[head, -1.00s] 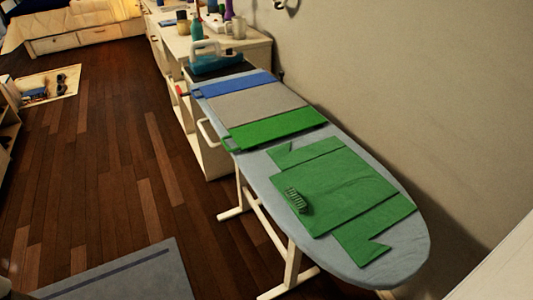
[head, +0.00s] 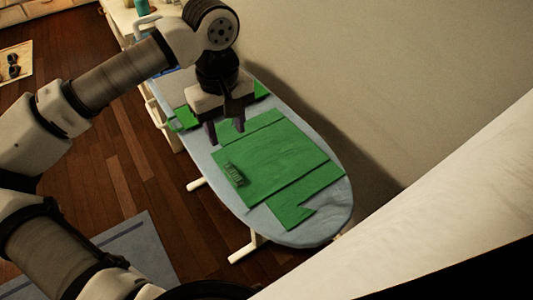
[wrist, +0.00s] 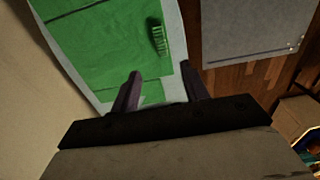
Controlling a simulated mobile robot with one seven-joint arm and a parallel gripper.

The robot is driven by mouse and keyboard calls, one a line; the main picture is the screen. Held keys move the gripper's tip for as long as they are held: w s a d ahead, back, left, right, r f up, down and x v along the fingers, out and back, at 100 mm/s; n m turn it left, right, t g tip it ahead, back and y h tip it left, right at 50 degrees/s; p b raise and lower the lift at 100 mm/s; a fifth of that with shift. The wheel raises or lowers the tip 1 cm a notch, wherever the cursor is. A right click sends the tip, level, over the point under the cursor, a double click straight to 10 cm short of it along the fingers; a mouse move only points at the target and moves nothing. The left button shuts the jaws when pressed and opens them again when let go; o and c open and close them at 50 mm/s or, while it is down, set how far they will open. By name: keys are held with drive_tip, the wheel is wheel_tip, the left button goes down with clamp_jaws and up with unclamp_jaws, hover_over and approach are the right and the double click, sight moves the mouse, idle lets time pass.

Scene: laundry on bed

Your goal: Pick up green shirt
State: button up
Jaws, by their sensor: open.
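The green shirt (head: 285,160) lies flat on the near half of the ironing board, with a small dark green ribbed thing (head: 234,175) on its left edge. My gripper (head: 226,134) is open and points down over the shirt's far left corner. In the wrist view the shirt (wrist: 105,45) fills the upper left. The two fingers of my gripper (wrist: 164,92) stand apart there, the left one over the shirt's edge and the right one beyond it. Nothing is between them that I can tell is held. Whether the fingertips touch the cloth I cannot tell.
The pale blue ironing board (head: 335,212) stands along the wall (head: 350,70). A second folded garment with green edging (head: 184,119) lies behind my gripper, mostly hidden. A grey rug (head: 120,248) lies on the wooden floor (head: 115,165).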

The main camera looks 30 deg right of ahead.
drive_tip(key=p, duration=0.1)
hover_over(233, 171)
wheel_tip(233, 171, down, 8)
drive_tip(key=shift+r, duration=0.1)
drive_tip(key=shift+f+p, duration=1.3)
drive_tip(key=shift+f, duration=1.4)
drive_tip(key=shift+c, duration=0.4)
clamp_jaws()
